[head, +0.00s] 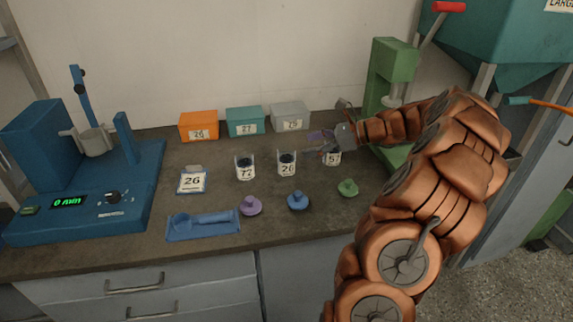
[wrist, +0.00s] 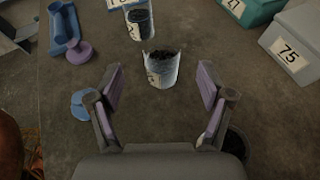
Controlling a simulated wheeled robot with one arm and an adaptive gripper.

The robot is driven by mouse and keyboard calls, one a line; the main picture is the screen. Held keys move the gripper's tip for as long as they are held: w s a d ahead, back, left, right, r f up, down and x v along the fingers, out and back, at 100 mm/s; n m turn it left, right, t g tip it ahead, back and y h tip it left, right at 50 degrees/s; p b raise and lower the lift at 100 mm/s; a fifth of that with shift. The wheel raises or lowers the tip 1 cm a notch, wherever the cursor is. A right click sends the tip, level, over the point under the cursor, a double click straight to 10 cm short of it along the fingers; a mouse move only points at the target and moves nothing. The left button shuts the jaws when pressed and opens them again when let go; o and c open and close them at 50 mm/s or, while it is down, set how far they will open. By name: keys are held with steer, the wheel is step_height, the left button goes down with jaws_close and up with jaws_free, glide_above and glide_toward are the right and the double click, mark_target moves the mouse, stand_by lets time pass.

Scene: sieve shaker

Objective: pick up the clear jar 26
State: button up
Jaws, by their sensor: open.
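The clear jar 26 (head: 287,165) stands upright on the bench, in the middle of a row of three jars, with dark contents and a white label reading 26. In the wrist view this jar (wrist: 162,70) is just ahead of the fingertips, centred between them, with its label turned to the left. My gripper (head: 314,144) is at the jar's right, between it and the right-hand jar in the head view. In the wrist view my gripper (wrist: 160,88) is open and empty, with purple pads on both fingers. No contact with the jar shows.
Jar 72 (head: 245,168) stands left; another jar (head: 333,158) is partly hidden by my gripper. Purple (head: 251,206), blue (head: 298,201) and green (head: 348,188) knobbed lids lie in front. Labelled bins (head: 246,121) stand behind. A green press (head: 390,70) stands right, a blue shaker (head: 85,180) left.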

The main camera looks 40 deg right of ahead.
mark_target(279, 150)
steer(key=shift+x, duration=3.85)
steer(key=shift+d+r, duration=0.1)
steer(key=shift+c, duration=0.4)
steer(key=c, duration=1.3)
steer(key=shift+o, duration=0.2)
steer(key=shift+r, duration=0.1)
step_height(279, 150, up, 9)
step_height(279, 150, down, 6)
